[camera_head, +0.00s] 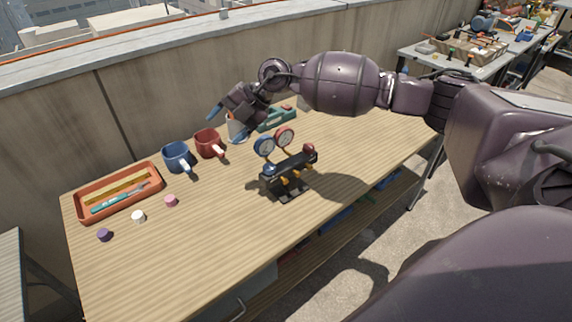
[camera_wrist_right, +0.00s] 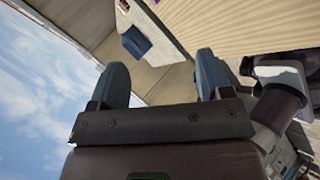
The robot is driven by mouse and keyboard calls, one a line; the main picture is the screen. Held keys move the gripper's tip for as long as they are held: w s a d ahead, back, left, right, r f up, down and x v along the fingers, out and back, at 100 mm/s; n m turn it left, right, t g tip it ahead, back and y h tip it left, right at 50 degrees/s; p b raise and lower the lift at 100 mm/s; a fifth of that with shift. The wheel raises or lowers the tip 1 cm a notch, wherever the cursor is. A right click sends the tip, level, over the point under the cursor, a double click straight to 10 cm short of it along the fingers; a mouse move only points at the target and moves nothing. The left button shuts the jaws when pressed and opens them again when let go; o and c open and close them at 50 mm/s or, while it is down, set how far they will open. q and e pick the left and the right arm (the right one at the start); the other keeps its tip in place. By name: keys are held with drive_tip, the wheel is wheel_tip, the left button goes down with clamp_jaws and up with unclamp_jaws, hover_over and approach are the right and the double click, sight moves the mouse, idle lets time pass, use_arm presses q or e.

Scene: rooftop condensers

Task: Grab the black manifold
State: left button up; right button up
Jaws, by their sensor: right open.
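The manifold cannot be made out in the wrist view. My left gripper does not show.
An orange tray (camera_head: 76,208) holds tools at the bench's left. A blue mug (camera_head: 177,157) and a red mug (camera_head: 208,143) stand beyond it. Small purple (camera_head: 104,235), white (camera_head: 138,216) and pink (camera_head: 170,200) pieces lie in front. A wall runs behind. The bench's front left is clear.

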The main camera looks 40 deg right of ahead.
drive_tip(key=s+d+f+m+g+h, duration=0.1)
drive_tip(key=d+f+m+g+h, duration=0.15)
drive_tip(key=d+f+h, duration=0.45)
drive_tip(key=m+g+h, duration=0.1)
drive_tip(key=m, duration=0.4)
hover_over(290, 162)
drive_tip(key=a, duration=0.1)
drive_tip(key=shift+w+r, duration=0.2)
drive_tip(key=shift+w, duration=0.05)
drive_tip(key=shift+s+d+m+g+h, duration=0.3)
drive_tip(key=shift+m+h, duration=0.1)
drive_tip(key=shift+m, duration=0.35)
wheel_tip(290, 162, down, 5)
drive_tip(key=shift+f+b, duration=0.2)
drive_tip(key=shift+b, duration=0.1)
drive_tip(key=shift+d+f+b, duration=0.15)
drive_tip(key=shift+f+b, duration=0.2)
drive_tip(key=shift+f, duration=2.35)
drive_tip(key=shift+f, duration=0.25)
clamp_jaws()
drive_tip(key=shift+w+r, duration=0.1)
drive_tip(key=shift+w, duration=0.05)
